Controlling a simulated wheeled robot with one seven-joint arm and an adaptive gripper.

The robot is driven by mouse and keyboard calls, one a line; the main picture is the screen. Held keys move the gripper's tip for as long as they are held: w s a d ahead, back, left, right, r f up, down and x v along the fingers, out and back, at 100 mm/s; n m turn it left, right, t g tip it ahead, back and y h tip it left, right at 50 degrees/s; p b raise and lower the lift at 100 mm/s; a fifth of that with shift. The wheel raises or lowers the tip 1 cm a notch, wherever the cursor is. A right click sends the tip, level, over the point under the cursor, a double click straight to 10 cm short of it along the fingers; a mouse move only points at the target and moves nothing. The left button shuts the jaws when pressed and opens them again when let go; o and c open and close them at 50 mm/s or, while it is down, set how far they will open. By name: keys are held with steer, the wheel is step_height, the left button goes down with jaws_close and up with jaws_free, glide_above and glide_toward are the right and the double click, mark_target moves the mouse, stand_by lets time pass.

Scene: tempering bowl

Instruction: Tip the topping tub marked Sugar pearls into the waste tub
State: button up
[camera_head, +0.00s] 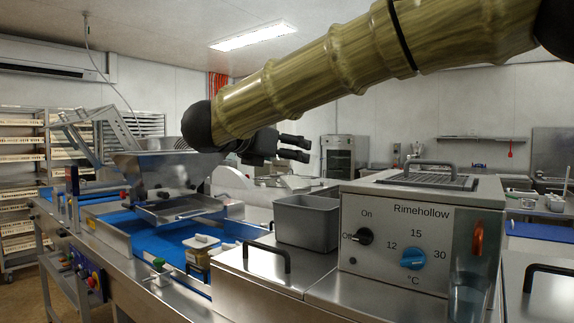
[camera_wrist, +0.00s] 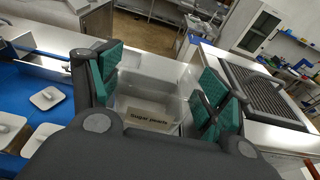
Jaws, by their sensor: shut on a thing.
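My gripper (camera_head: 302,149) is stretched out over the line in the head view, its two dark fingers pointing right. In the wrist view its green-padded fingers (camera_wrist: 160,80) stand on both sides of a pale, clear-walled tub (camera_wrist: 150,101) with a label reading "Sugar pearls". The gripper is shut on this tub. The tub's contents are hard to make out. I cannot pick out the tub in the head view. An open grey metal tub (camera_head: 306,228) stands right of the blue belt; no waste marking shows on it.
The Rimehollow control box (camera_head: 420,238) with knobs stands right of the grey tub. A lid with a black handle (camera_head: 265,262) lies in front. A steel hopper machine (camera_head: 165,180) stands over the blue belt (camera_head: 185,240) at left. White-topped pieces (camera_wrist: 47,97) sit on the belt.

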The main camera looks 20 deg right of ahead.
steer(key=shift+s+a+f+t+h+b, duration=0.35)
steer(key=shift+t+h+b, duration=0.35)
steer(key=shift+b, duration=1.5)
steer(key=shift+a+r+h+b, duration=0.15)
steer(key=shift+h+b, duration=0.15)
steer(key=shift+b, duration=0.35)
